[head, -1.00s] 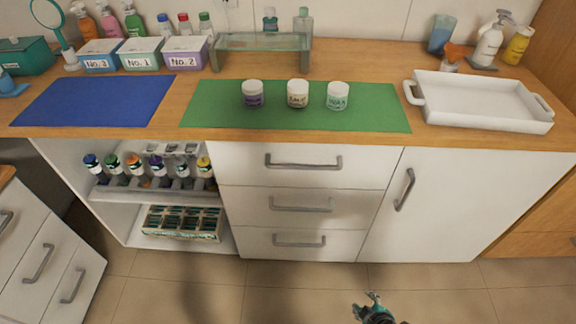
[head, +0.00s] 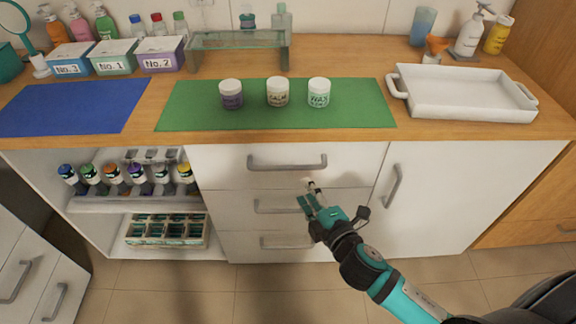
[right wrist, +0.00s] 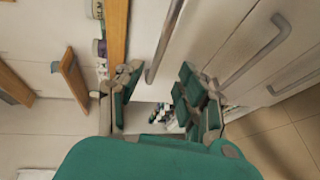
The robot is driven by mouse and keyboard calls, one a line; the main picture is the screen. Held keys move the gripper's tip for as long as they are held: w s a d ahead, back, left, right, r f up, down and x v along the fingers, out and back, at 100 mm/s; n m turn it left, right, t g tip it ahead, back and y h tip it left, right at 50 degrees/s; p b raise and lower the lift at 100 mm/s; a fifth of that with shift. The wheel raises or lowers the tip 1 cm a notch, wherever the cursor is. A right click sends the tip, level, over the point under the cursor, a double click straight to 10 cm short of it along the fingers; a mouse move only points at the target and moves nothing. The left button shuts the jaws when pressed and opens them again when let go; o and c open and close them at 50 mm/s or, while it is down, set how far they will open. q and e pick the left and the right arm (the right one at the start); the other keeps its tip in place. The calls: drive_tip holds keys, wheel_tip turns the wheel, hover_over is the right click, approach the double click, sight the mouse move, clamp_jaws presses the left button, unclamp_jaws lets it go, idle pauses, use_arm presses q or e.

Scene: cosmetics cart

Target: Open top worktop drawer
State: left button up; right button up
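The top worktop drawer (head: 225,165) is a white front under the wooden worktop and looks shut. Its grey bar handle (head: 287,163) is clear in the head view. In the right wrist view the handle (right wrist: 165,42) lies ahead, between the finger directions. My right gripper (head: 309,195) is open and empty, in front of the drawers, just below and right of the top handle's middle. It appears apart from the handle. In the right wrist view its two fingers (right wrist: 158,86) are spread wide. My left gripper is not in view.
The middle drawer handle (head: 280,206) is partly behind my right gripper, and the bottom handle (head: 286,241) is below. A cupboard door (head: 430,200) is at the right, open shelves (head: 120,203) at the left. Jars (head: 277,93) stand on the green mat (head: 365,108) above.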

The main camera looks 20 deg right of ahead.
sight(290, 169)
drive_tip(key=x, duration=1.1)
drive_tip(key=shift+w, duration=0.35)
drive_tip(key=shift+c, duration=0.3)
clamp_jaws()
